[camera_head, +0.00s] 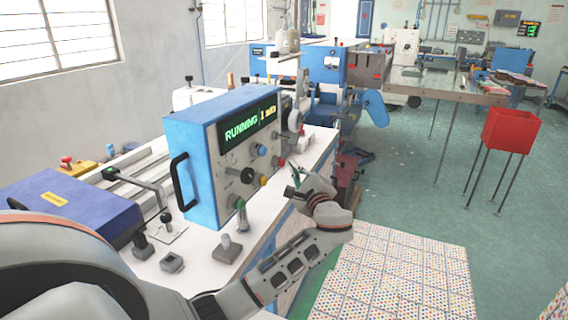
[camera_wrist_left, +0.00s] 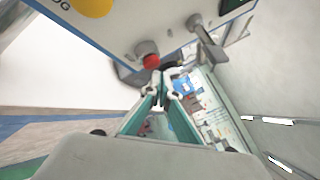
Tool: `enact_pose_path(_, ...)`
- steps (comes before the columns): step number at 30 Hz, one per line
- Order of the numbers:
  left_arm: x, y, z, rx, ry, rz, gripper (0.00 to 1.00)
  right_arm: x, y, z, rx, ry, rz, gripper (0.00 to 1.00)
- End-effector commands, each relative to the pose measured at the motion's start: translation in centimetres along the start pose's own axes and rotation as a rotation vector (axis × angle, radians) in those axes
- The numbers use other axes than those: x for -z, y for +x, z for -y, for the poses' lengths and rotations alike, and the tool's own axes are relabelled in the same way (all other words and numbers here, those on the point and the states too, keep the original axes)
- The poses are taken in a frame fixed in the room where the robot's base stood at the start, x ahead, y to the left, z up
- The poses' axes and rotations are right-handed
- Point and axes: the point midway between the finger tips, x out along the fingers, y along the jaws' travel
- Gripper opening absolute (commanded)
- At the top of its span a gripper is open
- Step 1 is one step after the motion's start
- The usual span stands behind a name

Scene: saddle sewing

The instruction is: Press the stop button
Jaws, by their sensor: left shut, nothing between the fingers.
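The blue control box (camera_head: 195,150) stands on the white machine table, and its display reads RUNNING in green. Its grey front panel carries a red button (camera_head: 276,161), a blue button (camera_head: 262,150), a yellow button (camera_head: 263,181) and dark knobs. I cannot read which button is labelled stop. My left gripper (camera_head: 291,191) is shut and empty, in front of the panel's lower right side. In the left wrist view the red button (camera_wrist_left: 151,61) is just beyond the shut fingertips (camera_wrist_left: 161,88); contact cannot be told. My right gripper is not in view.
A black handle (camera_head: 181,182) sticks out of the box's left side. Small levers and grey blocks (camera_head: 229,248) stand on the table below the panel. A separate red knob (camera_head: 66,160) sits on a yellow base at the left. Open floor lies right of the table.

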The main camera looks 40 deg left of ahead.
Motion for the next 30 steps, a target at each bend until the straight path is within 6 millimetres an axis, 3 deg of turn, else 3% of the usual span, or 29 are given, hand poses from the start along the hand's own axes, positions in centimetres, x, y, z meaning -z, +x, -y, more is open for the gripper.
enact_pose_path(30,-0.5,0.67,-0.51,-0.001,0.001,0.001,0.0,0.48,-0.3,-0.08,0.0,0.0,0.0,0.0)
